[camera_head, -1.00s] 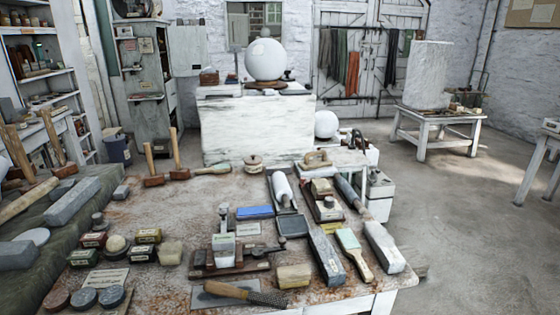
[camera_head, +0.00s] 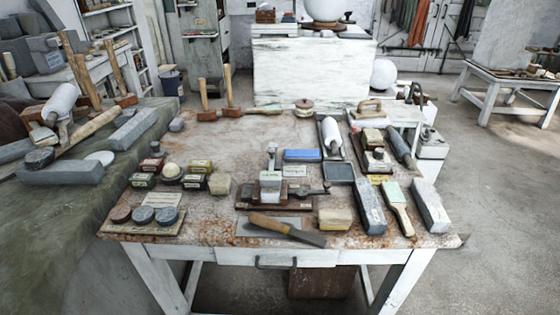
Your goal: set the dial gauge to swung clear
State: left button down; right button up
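I cannot make out a dial gauge for certain. The large white plaster sphere (camera_head: 325,8) sits on its dark turntable (camera_head: 325,26) on top of the white plinth (camera_head: 312,72) at the back. The top of the frame cuts the sphere off. A small dark item (camera_head: 347,17) stands on the plinth to the right of the sphere, too small to identify. On the workbench, a white block (camera_head: 270,181) and a short upright post (camera_head: 272,155) stand on a dark wooden base (camera_head: 252,205); I cannot tell what this device is. Neither of my grippers shows.
The workbench (camera_head: 225,145) ahead is crowded with rasps, brushes, stones, tins and mallets (camera_head: 230,100). A green-draped bench (camera_head: 50,220) with stone blocks adjoins it on the left. A low table (camera_head: 515,80) stands at the back right. The concrete floor (camera_head: 490,190) on the right is clear.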

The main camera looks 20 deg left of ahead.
aim_at(271, 177)
jog(key=z, duration=0.55)
jog(key=k, duration=0.65)
jog(key=z, duration=0.75)
jog(key=i, duration=0.55)
jog(key=u, duration=0.6)
jog(key=i, duration=0.6)
jog(key=u, duration=0.7)
